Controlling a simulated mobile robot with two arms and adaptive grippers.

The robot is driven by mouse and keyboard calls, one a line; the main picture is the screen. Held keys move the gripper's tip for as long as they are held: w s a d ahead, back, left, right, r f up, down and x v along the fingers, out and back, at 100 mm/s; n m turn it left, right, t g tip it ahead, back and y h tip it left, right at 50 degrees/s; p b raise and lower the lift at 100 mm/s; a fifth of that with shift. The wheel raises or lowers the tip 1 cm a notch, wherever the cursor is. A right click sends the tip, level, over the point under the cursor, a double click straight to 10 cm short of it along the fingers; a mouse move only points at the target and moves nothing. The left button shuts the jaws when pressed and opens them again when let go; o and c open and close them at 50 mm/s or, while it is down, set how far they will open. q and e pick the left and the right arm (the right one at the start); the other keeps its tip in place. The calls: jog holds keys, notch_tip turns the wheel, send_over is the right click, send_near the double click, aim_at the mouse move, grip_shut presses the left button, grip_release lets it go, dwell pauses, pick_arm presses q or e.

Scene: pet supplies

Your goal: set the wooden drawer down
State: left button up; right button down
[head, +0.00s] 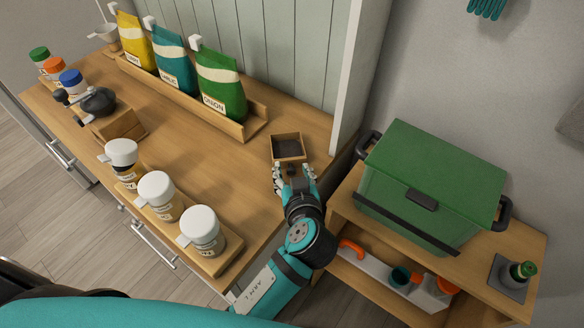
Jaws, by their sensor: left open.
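The wooden drawer (275,150) is a small open box with dark contents. It appears to rest upright on the wooden counter (195,150), near the counter's right end. My left gripper (293,176) is open at the drawer's near side, with its fingers apart around a small dark knob. I cannot tell whether a finger touches the knob. A hand grinder (118,124) with a wooden base and dark top stands at the left of the counter. My right gripper is not in view.
Yellow, teal and green bags (219,84) stand in a wooden rack (252,125) behind. White-lidded jars (158,196) line the front edge. Colour-capped jars (70,80) stand at far left. A green bin (430,185) sits on a lower shelf unit at right. The counter's middle is clear.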

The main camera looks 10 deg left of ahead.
pick_arm(q)
jog(key=p+v, duration=0.1)
jog(key=v, duration=0.9)
jog(key=shift+s+r+p, duration=0.15)
jog(key=shift+s+p, duration=0.2)
jog(key=shift+d, duration=0.1)
